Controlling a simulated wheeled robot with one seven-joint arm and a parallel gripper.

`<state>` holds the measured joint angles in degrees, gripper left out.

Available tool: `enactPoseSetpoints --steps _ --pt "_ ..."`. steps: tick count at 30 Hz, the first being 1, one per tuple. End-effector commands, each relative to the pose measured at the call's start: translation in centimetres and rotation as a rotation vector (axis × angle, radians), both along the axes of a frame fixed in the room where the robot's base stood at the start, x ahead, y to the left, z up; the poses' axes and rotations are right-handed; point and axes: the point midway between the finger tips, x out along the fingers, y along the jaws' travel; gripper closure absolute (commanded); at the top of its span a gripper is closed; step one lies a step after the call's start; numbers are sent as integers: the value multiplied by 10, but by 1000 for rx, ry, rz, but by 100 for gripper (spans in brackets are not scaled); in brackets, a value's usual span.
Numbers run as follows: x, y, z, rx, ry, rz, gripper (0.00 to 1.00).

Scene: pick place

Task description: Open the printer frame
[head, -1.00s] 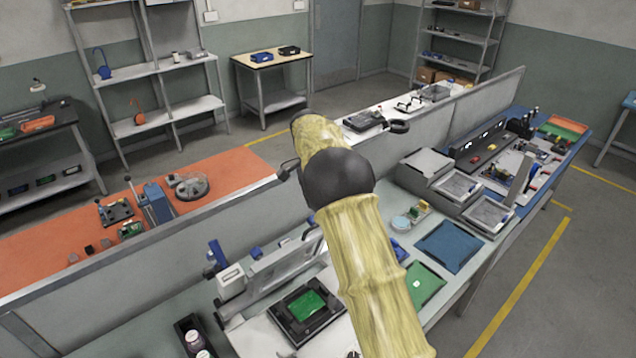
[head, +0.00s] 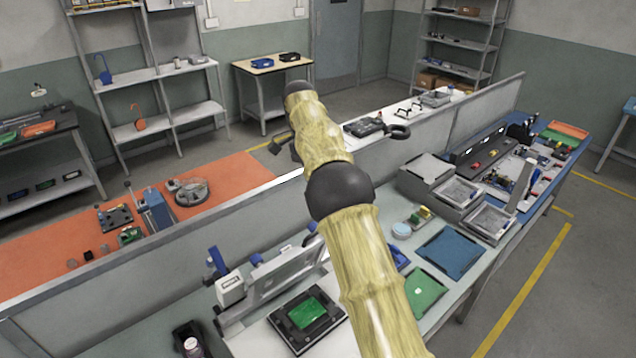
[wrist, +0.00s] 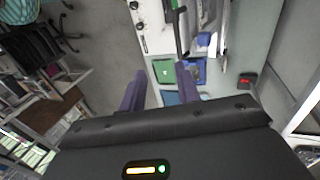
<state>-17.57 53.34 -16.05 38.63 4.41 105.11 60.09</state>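The printer (head: 240,300) stands on the light bench in the lower middle of the head view. Its grey printer frame (head: 283,274) is tilted up behind a black bed holding a green board (head: 307,313). My arm crosses the head view and hides the bench to the right of the printer. My gripper (head: 279,143) shows as a small dark shape beside the arm, well above the bench and apart from the frame. In the wrist view my gripper (wrist: 160,76) has its two purple fingers spread, with nothing between them.
A low partition (head: 180,240) runs behind the bench. Right of my arm are a green mat (head: 425,290), a blue mat (head: 452,251) and grey trays (head: 490,220). A black holder with white-capped containers (head: 192,343) is at the lower left. An orange table (head: 120,205) lies beyond the partition.

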Motion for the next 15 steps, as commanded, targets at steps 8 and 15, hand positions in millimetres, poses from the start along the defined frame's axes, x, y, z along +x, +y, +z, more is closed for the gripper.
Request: enactPoseSetpoints --steps 8,15 --pt "-1 -7 -3 17 -7 16 100" --pt "-14 -37 -17 93 -50 113 100"
